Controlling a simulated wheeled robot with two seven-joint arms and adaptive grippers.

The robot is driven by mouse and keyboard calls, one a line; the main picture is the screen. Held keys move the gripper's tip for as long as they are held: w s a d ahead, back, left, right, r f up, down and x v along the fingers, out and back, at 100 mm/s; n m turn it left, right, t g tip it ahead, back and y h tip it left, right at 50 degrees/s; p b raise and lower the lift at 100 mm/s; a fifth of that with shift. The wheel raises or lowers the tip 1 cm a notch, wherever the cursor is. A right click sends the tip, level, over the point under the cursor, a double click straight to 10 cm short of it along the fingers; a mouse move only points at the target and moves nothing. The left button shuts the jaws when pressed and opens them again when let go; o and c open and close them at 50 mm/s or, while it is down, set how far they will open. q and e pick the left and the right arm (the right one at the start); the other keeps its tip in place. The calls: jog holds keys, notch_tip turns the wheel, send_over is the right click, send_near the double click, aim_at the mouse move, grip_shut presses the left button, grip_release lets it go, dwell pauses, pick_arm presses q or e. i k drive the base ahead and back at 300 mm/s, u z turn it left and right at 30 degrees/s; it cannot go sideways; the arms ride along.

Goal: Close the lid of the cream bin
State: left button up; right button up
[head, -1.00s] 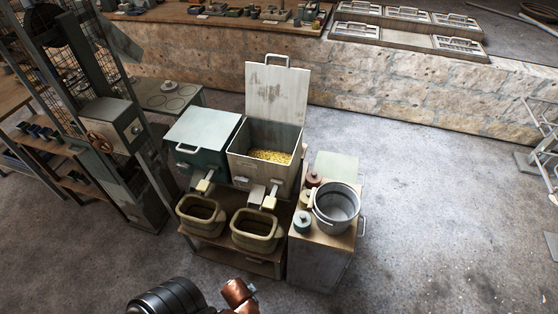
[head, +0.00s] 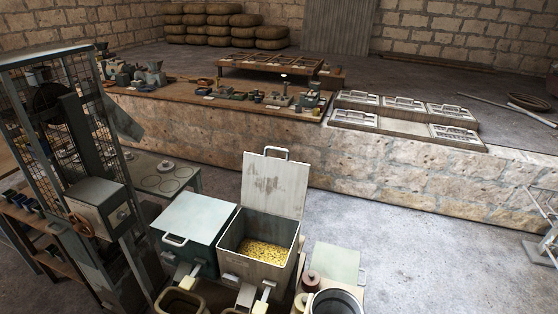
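The cream bin (head: 254,262) stands in the lower middle of the head view, with yellow grain-like contents (head: 264,253) inside. Its cream lid (head: 274,186) is open and stands upright at the back edge, with a handle (head: 277,151) on its top edge. A green bin (head: 194,232) with its lid shut stands directly to the left of it. Neither of my grippers shows in the head view now.
A metal pot (head: 336,301) and small jars (head: 312,280) stand right of the bin. Tan tubs (head: 181,302) sit in front, cut off by the lower edge. A caged machine (head: 85,170) stands left. A stone ledge (head: 400,180) runs behind; floor (head: 430,250) is clear at right.

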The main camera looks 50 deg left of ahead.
aim_at(272, 185)
jog(key=i, duration=0.2)
jog(key=u, duration=1.15)
